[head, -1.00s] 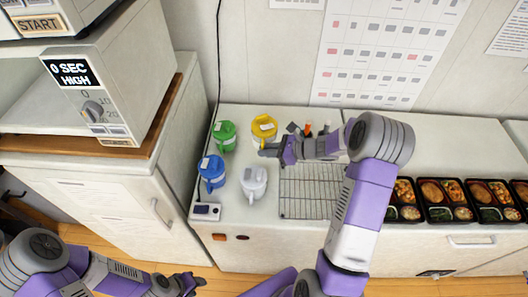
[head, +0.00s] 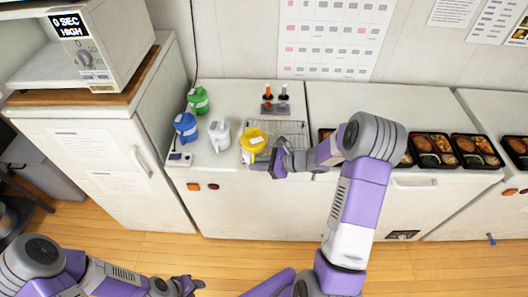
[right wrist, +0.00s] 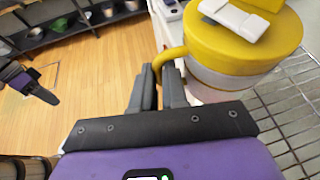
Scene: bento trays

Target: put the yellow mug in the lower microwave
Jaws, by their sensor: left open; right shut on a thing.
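The yellow mug (head: 254,141) has a yellow lid and a pale body and appears upright near the counter's front edge. In the right wrist view the mug (right wrist: 240,45) fills the upper right, its yellow handle between my fingers. My right gripper (head: 275,165) is shut on that handle; its fingers also show in the right wrist view (right wrist: 160,85). The lower microwave (head: 110,50) is at upper left, with a "0 SEC HIGH" display and a pale open cavity at its left. My left gripper (head: 197,283) is open and empty, low in front of the counter.
Green (head: 198,100), blue (head: 186,127) and white (head: 220,134) mugs stand left of the yellow one. The microwave stands on a brown board (head: 130,90) above a white cabinet (head: 95,165). The wooden floor (head: 270,255) in front is clear.

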